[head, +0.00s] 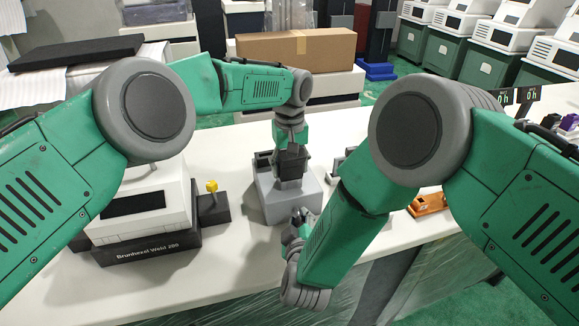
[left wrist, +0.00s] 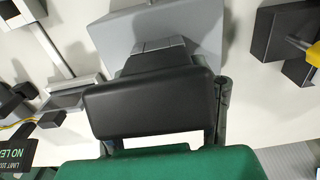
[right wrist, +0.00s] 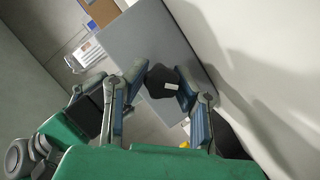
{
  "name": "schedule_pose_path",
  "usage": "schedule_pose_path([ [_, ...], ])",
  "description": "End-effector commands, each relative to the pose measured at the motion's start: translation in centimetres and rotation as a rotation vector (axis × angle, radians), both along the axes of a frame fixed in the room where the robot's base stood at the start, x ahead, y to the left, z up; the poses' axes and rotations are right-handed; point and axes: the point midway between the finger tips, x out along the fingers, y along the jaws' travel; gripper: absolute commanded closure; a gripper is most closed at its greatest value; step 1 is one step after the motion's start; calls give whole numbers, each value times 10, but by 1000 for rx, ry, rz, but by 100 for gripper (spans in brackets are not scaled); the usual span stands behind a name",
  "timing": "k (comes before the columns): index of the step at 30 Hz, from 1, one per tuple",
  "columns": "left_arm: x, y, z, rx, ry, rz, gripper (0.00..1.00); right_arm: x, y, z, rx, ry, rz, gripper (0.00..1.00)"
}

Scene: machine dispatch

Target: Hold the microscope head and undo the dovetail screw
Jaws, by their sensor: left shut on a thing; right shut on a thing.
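The dark microscope head (head: 291,164) stands on a grey block-shaped base (head: 268,205) in the middle of the bench. My left gripper (head: 290,146) comes down from above and is shut on the head. In the left wrist view the black head (left wrist: 150,105) lies between the fingers, with the grey base (left wrist: 205,22) behind it. My right gripper (head: 300,222) is low at the front of the base. In the right wrist view a black knob, seemingly the dovetail screw (right wrist: 158,76), sits between its fingers against the grey face.
A white machine (head: 140,207) on a black plinth stands at the left, beside a black box with a yellow knob (head: 211,186). An orange device (head: 428,204) lies to the right. A cardboard box (head: 297,50) is behind. Bare white bench shows at the front left.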

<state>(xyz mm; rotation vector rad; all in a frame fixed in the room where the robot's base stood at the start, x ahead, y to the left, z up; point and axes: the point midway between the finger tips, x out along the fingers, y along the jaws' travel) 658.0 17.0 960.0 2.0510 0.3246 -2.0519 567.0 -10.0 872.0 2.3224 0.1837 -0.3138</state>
Motion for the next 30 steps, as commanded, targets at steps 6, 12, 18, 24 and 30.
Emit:
schedule_pose_path([
  [6, 0, 0, 0, 0, 0, 0, 89, 0, 0, -2, -239, -76, -3, 100],
  [12, 0, 0, 0, 0, 0, 0, 89, 0, 0, -1, -283, -89, -1, 100],
  [18, 0, 0, 0, 0, 0, 0, 89, -1, 0, -2, -306, -97, -1, 100],
  [24, 0, 0, 0, 0, 0, 0, 89, -1, 0, -3, -493, -159, 0, 100],
  [30, 0, 0, 0, 0, 0, 0, 89, 0, 0, -2, -532, -171, 0, 100],
])
